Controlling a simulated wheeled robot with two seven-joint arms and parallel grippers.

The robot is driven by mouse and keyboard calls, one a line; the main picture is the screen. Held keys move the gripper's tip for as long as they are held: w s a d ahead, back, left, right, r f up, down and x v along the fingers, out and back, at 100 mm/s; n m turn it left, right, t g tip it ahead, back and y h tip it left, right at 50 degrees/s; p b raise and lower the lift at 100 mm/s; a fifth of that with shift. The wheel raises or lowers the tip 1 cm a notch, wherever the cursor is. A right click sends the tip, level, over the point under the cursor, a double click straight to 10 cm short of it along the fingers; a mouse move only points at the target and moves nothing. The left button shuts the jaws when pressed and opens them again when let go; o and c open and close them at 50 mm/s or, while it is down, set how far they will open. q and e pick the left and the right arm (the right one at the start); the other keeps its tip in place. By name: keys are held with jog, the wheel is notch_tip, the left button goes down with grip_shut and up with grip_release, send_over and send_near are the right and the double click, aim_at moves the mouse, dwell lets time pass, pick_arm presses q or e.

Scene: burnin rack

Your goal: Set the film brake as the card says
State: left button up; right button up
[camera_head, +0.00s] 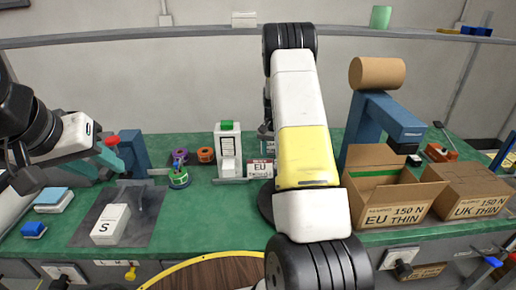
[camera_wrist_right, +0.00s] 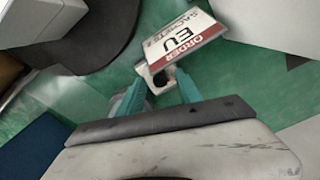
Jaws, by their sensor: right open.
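The order card (camera_head: 260,169) stands on the bench just left of my right forearm. In the right wrist view the card (camera_wrist_right: 178,32) reads "ORDER EU" and a partly legible "SACHETS 2" line. My right gripper (camera_wrist_right: 158,92) is open; its teal fingertips are close to a white block with a dark hole below the card. In the head view my right arm hides that gripper. My left gripper (camera_head: 106,160) is at the left, close to a blue device (camera_head: 134,150) and a red knob (camera_head: 112,140); its jaw gap is unclear. I cannot make out which part is the film brake.
A blue stand (camera_head: 370,125) carries a brown roll (camera_head: 377,73). An open "EU THIN 150 N" box (camera_head: 395,215) and a "UK THIN 150 N" box (camera_head: 477,208) stand right. A white "S" box (camera_head: 110,226) lies on a grey mat (camera_head: 147,225). Tape rolls (camera_head: 206,155) stand mid-bench.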

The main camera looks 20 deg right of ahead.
notch_tip(320, 180, up, 7)
jog(key=shift+r, duration=0.2)
jog(key=shift+f, duration=0.1)
